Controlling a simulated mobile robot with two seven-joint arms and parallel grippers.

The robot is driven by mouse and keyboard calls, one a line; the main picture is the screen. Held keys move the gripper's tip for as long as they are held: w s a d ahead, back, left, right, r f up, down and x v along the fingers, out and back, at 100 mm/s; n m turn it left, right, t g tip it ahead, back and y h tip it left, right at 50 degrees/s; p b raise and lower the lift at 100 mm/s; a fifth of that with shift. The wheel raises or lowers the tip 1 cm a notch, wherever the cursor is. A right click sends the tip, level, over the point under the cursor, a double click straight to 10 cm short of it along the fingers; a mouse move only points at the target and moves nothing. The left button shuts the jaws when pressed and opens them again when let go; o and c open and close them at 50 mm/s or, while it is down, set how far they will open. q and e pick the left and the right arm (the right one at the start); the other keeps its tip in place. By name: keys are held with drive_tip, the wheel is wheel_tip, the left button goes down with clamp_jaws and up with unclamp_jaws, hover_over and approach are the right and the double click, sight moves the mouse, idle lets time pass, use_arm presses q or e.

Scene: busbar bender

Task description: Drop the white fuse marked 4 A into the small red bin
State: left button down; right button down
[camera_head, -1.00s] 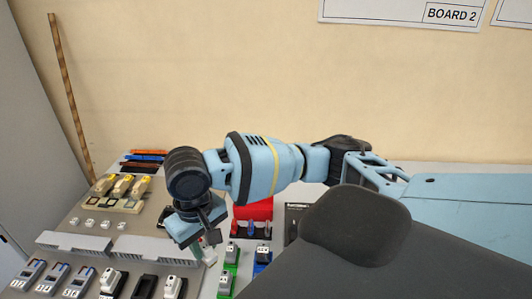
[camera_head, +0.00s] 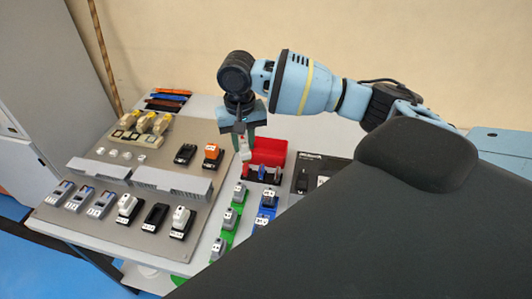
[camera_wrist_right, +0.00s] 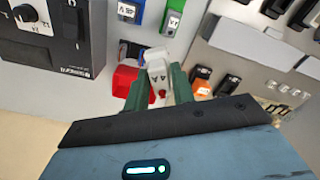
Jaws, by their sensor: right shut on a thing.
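My right gripper (camera_head: 243,140) points down and is shut on a white fuse (camera_head: 244,151). The fuse also shows between the green fingers in the right wrist view (camera_wrist_right: 158,76), with a dark marking that looks like "4 A" and a red spot near its lower end. The small red bin (camera_head: 270,150) stands on the table just behind and right of the held fuse in the head view. In the right wrist view the bin (camera_wrist_right: 125,82) is left of the fuse, partly hidden by a finger. My left gripper is not in view.
A grey board (camera_head: 100,195) with switches and fuse holders lies left of the gripper. Green (camera_head: 228,218) and blue (camera_head: 268,203) terminal blocks stand in front of the bin. A dark control box (camera_head: 315,172) is to the right. Bare table shows behind the bin.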

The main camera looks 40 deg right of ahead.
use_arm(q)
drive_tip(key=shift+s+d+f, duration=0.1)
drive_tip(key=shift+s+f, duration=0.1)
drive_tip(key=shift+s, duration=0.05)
use_arm(e)
drive_tip(key=w+d+m, duration=0.3)
drive_tip(key=d, duration=0.4)
drive_tip(key=w+d+m, duration=0.2)
drive_tip(key=w+d, duration=0.1)
drive_tip(key=d, duration=0.5)
drive_tip(key=shift+m, duration=0.4)
drive_tip(key=shift+f, duration=0.2)
